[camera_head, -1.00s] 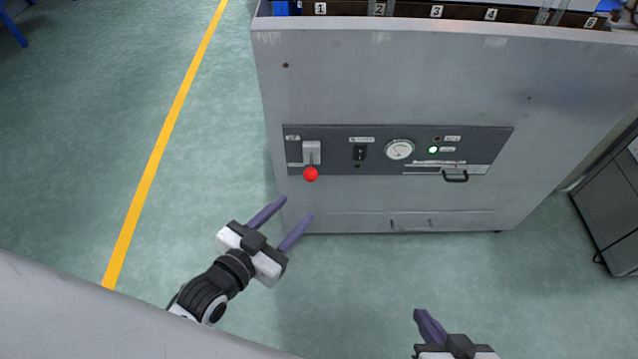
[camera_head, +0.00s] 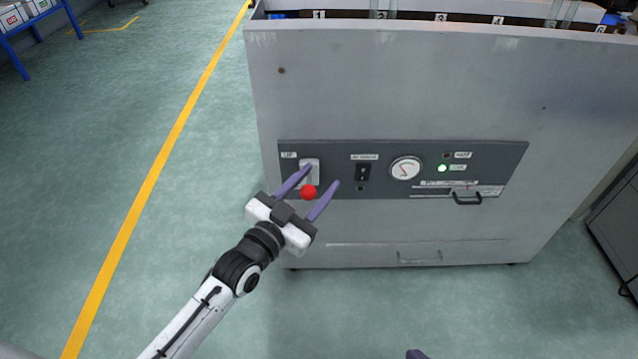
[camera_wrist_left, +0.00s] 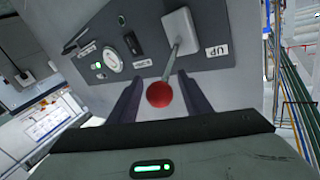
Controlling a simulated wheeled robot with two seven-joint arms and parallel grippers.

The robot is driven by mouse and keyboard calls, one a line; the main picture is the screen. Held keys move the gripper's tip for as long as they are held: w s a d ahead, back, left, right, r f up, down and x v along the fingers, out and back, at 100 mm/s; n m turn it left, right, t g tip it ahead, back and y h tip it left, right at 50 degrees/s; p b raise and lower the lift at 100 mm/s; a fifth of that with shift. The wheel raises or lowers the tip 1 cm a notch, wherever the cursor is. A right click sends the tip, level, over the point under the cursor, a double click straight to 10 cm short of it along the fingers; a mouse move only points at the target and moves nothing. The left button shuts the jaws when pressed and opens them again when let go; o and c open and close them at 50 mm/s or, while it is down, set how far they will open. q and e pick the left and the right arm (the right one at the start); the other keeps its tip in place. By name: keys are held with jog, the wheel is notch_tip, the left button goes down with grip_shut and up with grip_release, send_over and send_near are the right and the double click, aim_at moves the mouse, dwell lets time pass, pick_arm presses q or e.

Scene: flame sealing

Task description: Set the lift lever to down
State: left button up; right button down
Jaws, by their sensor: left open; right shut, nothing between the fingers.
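The lift lever has a red ball knob (camera_head: 308,192), a thin metal stem and a pale mounting plate (camera_head: 314,163) at the left end of the dark control panel (camera_head: 400,147). In the left wrist view the knob (camera_wrist_left: 159,95) lies between the two fingers, with the stem leading to the plate (camera_wrist_left: 180,31) beside an "UP" label (camera_wrist_left: 216,50). I cannot tell the lever's setting for sure. My left gripper (camera_head: 322,175) is open, its fingers on either side of the knob, with no clear contact. Only a fingertip of my right gripper (camera_head: 416,354) shows, at the bottom edge.
The panel also carries a black switch (camera_head: 363,173), a round gauge (camera_head: 406,168), a lit green lamp (camera_head: 442,168) and a black handle (camera_head: 467,198). It sits on a large grey cabinet (camera_head: 400,80).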

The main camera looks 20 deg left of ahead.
pick_arm(q)
jog(key=shift+w+d, duration=0.2)
jog(key=shift+w, duration=0.4)
pick_arm(e)
jog(key=shift+a+f, duration=0.1)
